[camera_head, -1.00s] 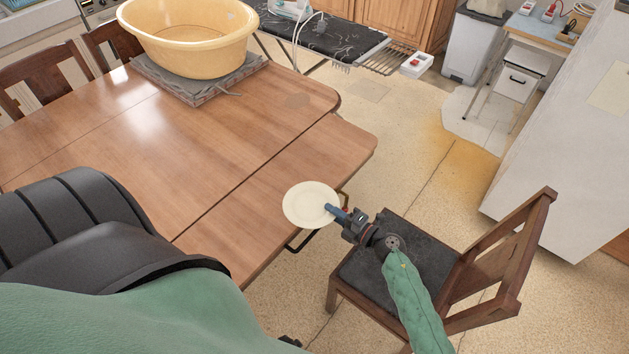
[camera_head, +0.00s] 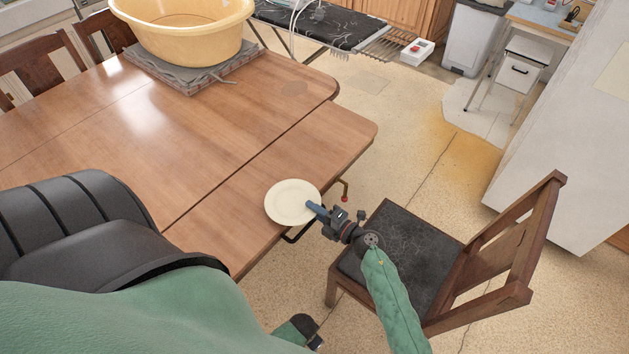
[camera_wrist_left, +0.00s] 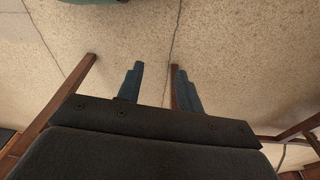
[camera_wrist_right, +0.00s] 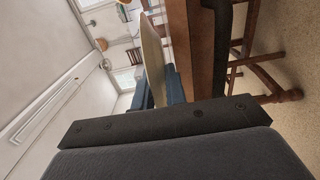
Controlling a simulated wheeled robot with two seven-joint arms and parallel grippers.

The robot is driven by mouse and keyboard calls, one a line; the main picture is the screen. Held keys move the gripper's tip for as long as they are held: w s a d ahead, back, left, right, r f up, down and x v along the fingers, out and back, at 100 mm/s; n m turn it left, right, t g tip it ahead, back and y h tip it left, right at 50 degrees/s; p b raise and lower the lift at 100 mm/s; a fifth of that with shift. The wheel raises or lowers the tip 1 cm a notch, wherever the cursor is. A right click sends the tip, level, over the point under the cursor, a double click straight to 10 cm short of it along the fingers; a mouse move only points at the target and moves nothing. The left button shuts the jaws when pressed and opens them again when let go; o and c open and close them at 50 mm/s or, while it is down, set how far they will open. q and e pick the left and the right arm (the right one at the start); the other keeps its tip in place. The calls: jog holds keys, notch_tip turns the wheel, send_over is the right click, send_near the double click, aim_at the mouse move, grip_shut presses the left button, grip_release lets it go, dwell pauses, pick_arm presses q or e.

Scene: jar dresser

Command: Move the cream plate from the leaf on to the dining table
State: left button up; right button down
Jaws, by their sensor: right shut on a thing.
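The cream plate (camera_head: 292,202) is at the right edge of the table's leaf (camera_head: 318,148) in the head view, and part of it reaches past the edge. My right gripper (camera_head: 316,211) is shut on the plate's right rim. In the right wrist view the plate (camera_wrist_right: 154,58) stands edge-on between the fingers, beside the table edge (camera_wrist_right: 190,50). I cannot tell whether it touches the leaf. The dining table (camera_head: 150,135) lies left of the leaf, past a dark seam. My left gripper (camera_wrist_left: 158,85) is open and empty above the floor in the left wrist view.
A yellow basin (camera_head: 185,30) stands on a grey slab (camera_head: 205,82) at the table's far side. A wooden chair (camera_head: 400,255) with a dark seat stands right of the leaf, close to my right arm. The table's middle is clear.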

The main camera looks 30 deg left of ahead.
pick_arm(q)
jog(key=shift+w+d+r+b, duration=0.1)
jog(key=shift+d+r+b, duration=0.05)
jog(key=shift+r, duration=0.6)
jog(key=shift+d+r+b, duration=0.1)
jog(key=shift+r+b, duration=0.05)
jog(key=shift+r, duration=0.55)
pick_arm(e)
jog(key=shift+f, duration=0.5)
pick_arm(q)
jog(key=shift+w+r, duration=0.1)
pick_arm(e)
jog(key=shift+f, duration=0.1)
pick_arm(q)
jog(key=shift+d+r, duration=0.1)
jog(key=shift+d, duration=0.05)
pick_arm(e)
jog(key=c, duration=1.4)
grip_release()
jog(key=shift+c, duration=0.2)
